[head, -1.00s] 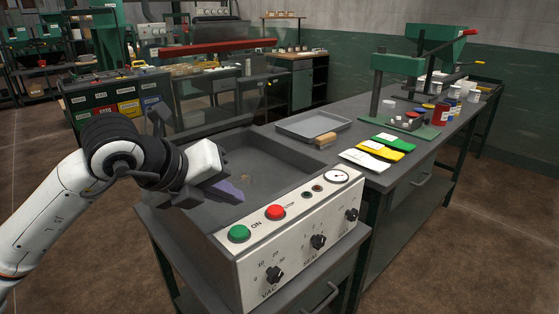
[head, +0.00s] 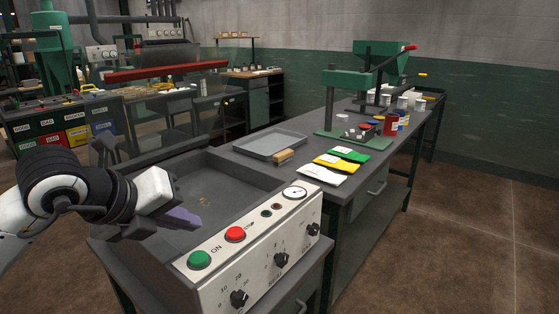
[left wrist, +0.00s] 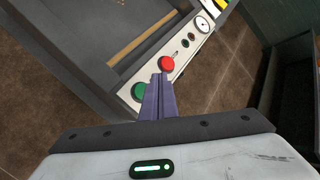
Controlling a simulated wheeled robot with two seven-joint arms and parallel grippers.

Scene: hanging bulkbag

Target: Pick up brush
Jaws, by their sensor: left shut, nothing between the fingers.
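A small thing with a light wooden body, seemingly the brush (head: 285,156), lies on the workbench at the front right corner of a grey tray. Its bristles cannot be made out. My left gripper (head: 194,220) is shut and empty above the sealing machine's open basin, to the left of the brush and well apart from it. In the left wrist view its purple fingers (left wrist: 156,96) are together, in front of the machine's button panel. The brush cannot be made out in that view. My right gripper is not in view.
The vacuum sealing machine (head: 272,262) with green and red buttons stands in front. The shallow grey tray (head: 270,143) and white, yellow and green packets (head: 340,162) flank the brush. A green press (head: 345,95) and several small pots stand farther back on the bench.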

